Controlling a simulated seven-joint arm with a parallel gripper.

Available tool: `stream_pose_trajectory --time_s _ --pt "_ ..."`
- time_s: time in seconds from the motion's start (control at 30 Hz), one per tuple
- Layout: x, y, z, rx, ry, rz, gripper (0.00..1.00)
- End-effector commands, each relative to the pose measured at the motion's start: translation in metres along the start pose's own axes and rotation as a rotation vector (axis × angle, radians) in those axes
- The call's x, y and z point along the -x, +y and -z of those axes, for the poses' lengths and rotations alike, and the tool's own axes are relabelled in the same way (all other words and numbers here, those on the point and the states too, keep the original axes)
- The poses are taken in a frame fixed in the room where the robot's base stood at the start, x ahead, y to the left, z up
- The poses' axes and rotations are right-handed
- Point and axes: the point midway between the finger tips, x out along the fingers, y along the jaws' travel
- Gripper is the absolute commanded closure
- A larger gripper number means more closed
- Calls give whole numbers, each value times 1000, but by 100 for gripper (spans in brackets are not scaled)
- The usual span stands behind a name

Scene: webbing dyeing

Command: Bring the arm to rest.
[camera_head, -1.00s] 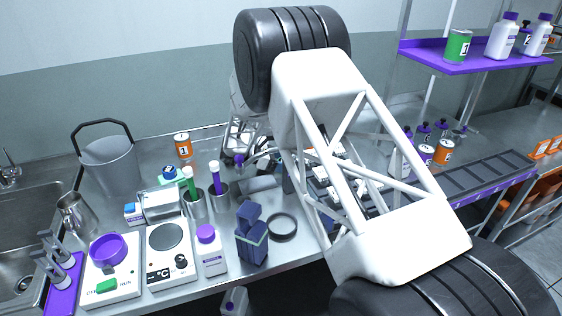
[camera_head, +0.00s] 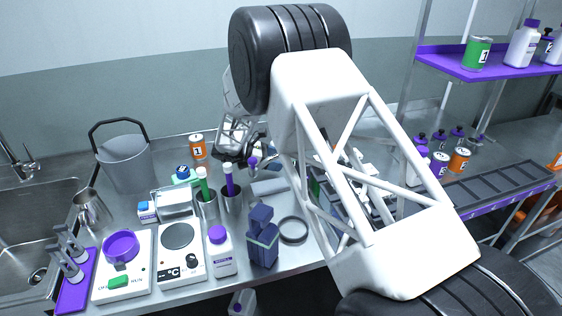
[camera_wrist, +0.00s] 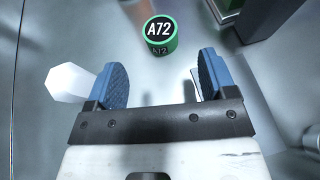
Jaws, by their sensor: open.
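My gripper (camera_wrist: 160,88) is open and empty in the wrist view, its two blue padded fingers apart. Between and beyond the fingertips is a green-rimmed round piece marked A72 (camera_wrist: 161,36), apart from both fingers. A white faceted piece (camera_wrist: 70,82) shows beside the left finger. In the head view my white arm and black joints cross the middle and right of the picture, and the fingers are not clearly visible behind them.
On the bench are a grey bucket (camera_head: 124,168), an orange can marked 1 (camera_head: 198,147), a hotplate (camera_head: 179,250), a purple-capped bottle (camera_head: 221,254) and a black ring (camera_head: 293,230). A sink (camera_head: 40,215) is at left. A purple shelf (camera_head: 500,72) stands at upper right.

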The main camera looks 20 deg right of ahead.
Motion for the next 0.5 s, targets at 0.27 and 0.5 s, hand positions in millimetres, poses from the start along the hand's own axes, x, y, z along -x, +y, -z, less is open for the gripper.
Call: stream_pose_trajectory --time_s 0.27,0.5 --pt "2 0 0 0 0 0 23" --pt "3 2 -6 14 3 -25 23"
